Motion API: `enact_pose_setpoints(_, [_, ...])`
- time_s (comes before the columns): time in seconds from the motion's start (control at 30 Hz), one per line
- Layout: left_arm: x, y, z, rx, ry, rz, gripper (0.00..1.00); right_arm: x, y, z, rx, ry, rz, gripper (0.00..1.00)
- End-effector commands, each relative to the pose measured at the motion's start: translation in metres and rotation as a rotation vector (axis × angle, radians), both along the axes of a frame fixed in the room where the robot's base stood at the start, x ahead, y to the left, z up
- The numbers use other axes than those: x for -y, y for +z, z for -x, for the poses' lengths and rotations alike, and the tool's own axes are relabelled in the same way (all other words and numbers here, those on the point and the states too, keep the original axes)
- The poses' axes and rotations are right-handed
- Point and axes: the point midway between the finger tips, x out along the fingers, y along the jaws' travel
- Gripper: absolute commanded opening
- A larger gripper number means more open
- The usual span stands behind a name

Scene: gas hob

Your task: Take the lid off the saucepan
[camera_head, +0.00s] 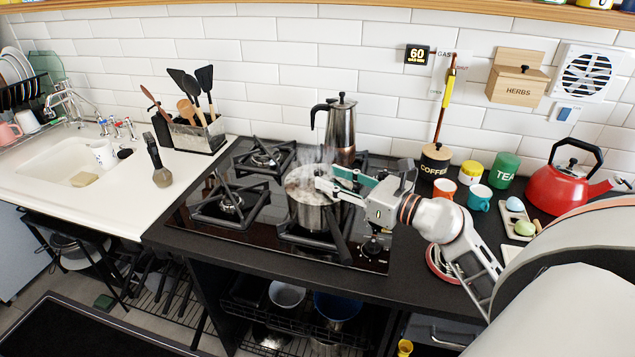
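The saucepan (309,214) is a small steel pot on the front right burner of the black hob, with its dark handle pointing toward the front right. Its top looks pale and glassy under rising steam. The lid's knob cannot be made out. My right gripper (326,177) reaches in from the right over the pan's top. Its two fingers are spread apart, with a gap between the tips, and nothing clear shows between them. The fingers hide the right part of the pan's top. My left gripper is not in view.
A tall moka pot (341,130) stands close behind the pan. Coffee jar (435,161), cups, tea tin (503,170) and red kettle (567,188) fill the right back counter. A utensil holder (198,134) stands left. The white counter beside the sink is mostly clear.

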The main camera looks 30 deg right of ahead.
Motion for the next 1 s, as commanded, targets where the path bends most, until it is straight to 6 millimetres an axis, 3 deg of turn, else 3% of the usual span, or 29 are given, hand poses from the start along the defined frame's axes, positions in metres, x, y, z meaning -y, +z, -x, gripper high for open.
enact_pose_setpoints(0.3, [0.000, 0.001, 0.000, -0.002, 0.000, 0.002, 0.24, -0.013, -0.005, -0.039, 0.001, 0.000, -0.001, 0.35])
enact_pose_setpoints(0.6, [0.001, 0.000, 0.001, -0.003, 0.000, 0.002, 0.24, -0.015, -0.007, -0.043, -0.001, 0.000, -0.001, 0.35])
enact_pose_setpoints(0.77, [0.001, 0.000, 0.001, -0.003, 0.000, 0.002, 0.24, -0.015, -0.007, -0.043, -0.001, 0.000, -0.001, 0.00])
enact_pose_setpoints(1.0, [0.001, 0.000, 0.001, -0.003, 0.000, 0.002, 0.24, -0.015, -0.006, -0.043, 0.001, -0.001, -0.001, 0.00])
